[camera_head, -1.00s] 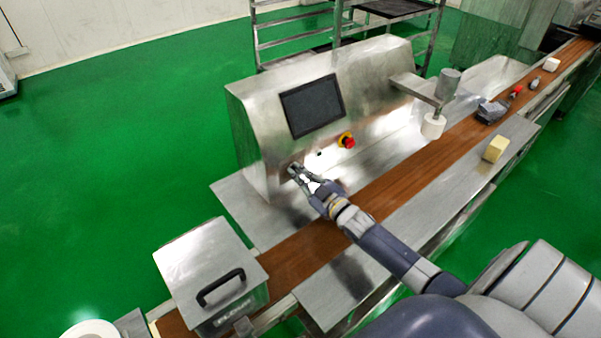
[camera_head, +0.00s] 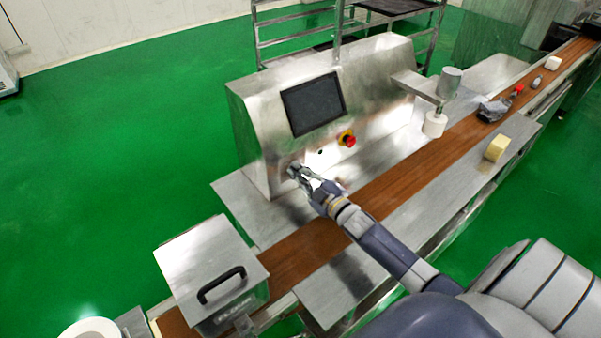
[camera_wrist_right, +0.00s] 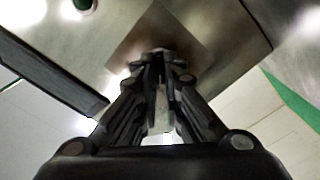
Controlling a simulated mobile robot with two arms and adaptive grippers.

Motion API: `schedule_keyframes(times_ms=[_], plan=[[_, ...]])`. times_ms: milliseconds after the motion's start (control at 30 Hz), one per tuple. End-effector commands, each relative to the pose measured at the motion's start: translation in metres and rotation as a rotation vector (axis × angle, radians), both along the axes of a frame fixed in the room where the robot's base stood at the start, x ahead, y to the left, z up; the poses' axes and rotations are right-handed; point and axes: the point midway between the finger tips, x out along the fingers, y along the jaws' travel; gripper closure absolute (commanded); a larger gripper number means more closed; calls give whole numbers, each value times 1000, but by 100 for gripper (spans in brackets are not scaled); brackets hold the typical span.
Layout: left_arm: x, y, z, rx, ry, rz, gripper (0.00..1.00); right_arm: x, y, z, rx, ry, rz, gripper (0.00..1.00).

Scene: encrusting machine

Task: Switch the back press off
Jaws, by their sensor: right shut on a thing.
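The metal machine housing (camera_head: 385,90) has a sloped front with a dark screen (camera_head: 313,103) and a red emergency button on a yellow base (camera_head: 347,139). My right gripper (camera_head: 294,172) is at the lower left of this front, below the screen. In the right wrist view its fingers (camera_wrist_right: 160,58) meet against the metal panel (camera_wrist_right: 205,35). They are shut on a small switch there, which the fingertips hide almost entirely. Its angle cannot be seen. My left gripper is not in view.
A brown conveyor belt (camera_head: 400,192) runs diagonally in front of the housing. A metal box with a black handle (camera_head: 205,265) stands over its near end. A pale yellow block (camera_head: 496,148) lies at the right.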

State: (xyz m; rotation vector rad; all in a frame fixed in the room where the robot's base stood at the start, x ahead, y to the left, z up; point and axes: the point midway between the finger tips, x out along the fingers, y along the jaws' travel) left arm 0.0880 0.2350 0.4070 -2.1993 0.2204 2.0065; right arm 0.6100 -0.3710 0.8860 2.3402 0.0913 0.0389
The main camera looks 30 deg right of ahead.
Motion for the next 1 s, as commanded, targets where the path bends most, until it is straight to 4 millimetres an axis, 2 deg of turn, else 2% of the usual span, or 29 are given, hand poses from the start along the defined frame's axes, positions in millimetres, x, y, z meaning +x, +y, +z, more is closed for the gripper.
schedule_keyframes(times_ms=[67,100,167,200,633,767,1000], plan=[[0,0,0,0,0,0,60,-1,0,-1,-3,2,1,100],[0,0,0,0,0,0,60,-1,0,-1,-3,2,1,87],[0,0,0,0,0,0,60,-1,0,-1,-3,2,1,74],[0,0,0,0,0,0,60,0,0,-1,-2,2,1,72],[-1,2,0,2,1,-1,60,-6,0,0,0,1,1,72],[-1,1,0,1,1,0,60,-22,-1,-1,0,3,1,72],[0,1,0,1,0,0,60,-64,-5,-2,0,5,1,72]])
